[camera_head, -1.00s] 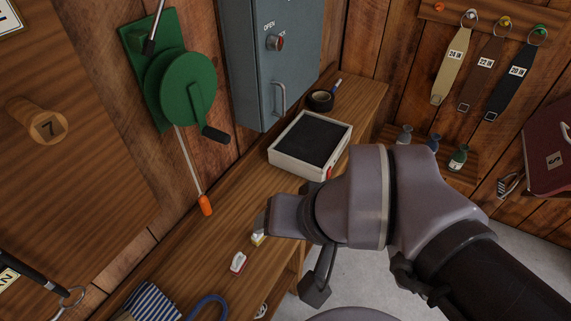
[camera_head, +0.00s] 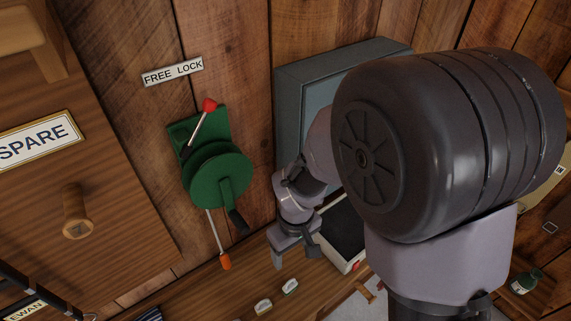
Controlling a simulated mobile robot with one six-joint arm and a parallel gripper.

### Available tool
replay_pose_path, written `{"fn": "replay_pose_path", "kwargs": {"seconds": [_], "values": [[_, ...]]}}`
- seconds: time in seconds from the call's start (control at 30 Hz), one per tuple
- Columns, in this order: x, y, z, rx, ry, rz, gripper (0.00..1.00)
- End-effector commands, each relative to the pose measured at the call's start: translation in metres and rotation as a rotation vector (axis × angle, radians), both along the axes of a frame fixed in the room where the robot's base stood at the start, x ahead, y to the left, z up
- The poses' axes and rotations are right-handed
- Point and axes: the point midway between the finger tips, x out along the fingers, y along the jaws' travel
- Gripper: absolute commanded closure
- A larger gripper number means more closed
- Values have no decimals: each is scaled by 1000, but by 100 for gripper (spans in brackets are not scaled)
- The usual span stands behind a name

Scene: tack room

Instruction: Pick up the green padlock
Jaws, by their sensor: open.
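I cannot make out a green padlock in the head view. My gripper (camera_head: 295,259) is open and points down above the wooden bench, just right of the green winch. No object shows between its fingers. Two small pale items lie on the bench below it: one nearer the front (camera_head: 263,307) and one a little further right (camera_head: 290,287). They are too small to name. My arm covers much of the right half of the view, including part of the bench and the cabinet.
A green winch (camera_head: 217,180) with a red-knobbed lever and an orange-tipped rod is on the wall under a "FREE LOCK" sign (camera_head: 173,71). A grey cabinet (camera_head: 300,85) and a dark-topped white tray (camera_head: 345,232) are partly behind my arm.

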Motion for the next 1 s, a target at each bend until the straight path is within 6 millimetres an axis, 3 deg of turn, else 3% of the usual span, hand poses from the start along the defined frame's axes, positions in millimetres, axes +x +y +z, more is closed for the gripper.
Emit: {"fn": "replay_pose_path", "kwargs": {"seconds": [0.17,0.4,0.5,0.77,1.0], "values": [[-2,7,-27,-23,39,92,33],[-3,7,-102,-23,41,90,33],[-3,7,-126,-23,40,90,33],[-2,6,-152,-22,37,87,33],[-2,4,-195,-20,37,87,33]]}}
